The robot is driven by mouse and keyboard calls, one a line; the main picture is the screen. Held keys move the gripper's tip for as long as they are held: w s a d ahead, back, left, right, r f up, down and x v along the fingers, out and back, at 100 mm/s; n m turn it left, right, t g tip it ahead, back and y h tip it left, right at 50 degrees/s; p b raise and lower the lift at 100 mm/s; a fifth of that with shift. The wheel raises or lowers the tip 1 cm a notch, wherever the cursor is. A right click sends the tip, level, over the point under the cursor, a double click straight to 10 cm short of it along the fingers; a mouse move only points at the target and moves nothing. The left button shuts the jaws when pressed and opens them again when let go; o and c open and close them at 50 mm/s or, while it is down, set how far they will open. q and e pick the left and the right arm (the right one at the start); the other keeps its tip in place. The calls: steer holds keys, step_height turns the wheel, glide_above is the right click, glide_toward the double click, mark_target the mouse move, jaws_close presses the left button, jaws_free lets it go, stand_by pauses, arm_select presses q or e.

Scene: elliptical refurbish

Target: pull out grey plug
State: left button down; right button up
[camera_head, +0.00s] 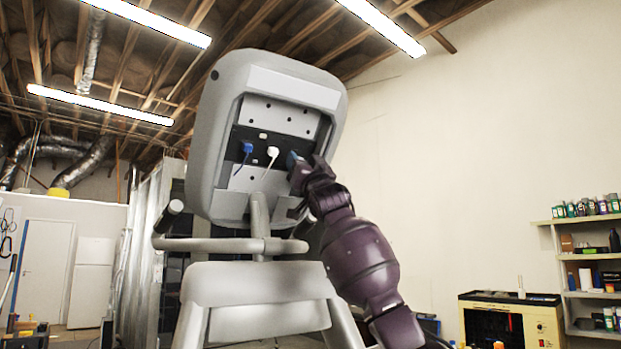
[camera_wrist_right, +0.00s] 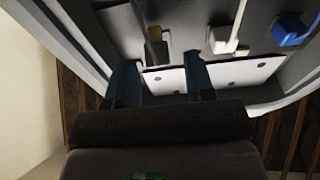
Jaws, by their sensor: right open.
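The back of a grey console (camera_head: 215,130) has a recessed dark panel with plugs in it. In the wrist view a dark grey plug (camera_wrist_right: 157,48) with a grey cable sits in the panel, just beyond and between the two fingers of my right gripper (camera_wrist_right: 159,66). The fingers are apart, with no visible grip on the plug. In the head view my right gripper (camera_head: 294,159) reaches the right side of the recess and hides the grey plug. My left gripper is not in view.
A white plug (camera_head: 272,151) and a blue plug (camera_head: 248,147) sit left of my right gripper in the head view. The recess walls and a grey frame tube (camera_head: 259,215) are close by. Shelves (camera_head: 590,250) stand far right.

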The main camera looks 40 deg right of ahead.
steer(key=b+v, duration=0.3)
steer(key=v, duration=0.7)
steer(key=shift+w+f, duration=0.1)
stand_by(0.4)
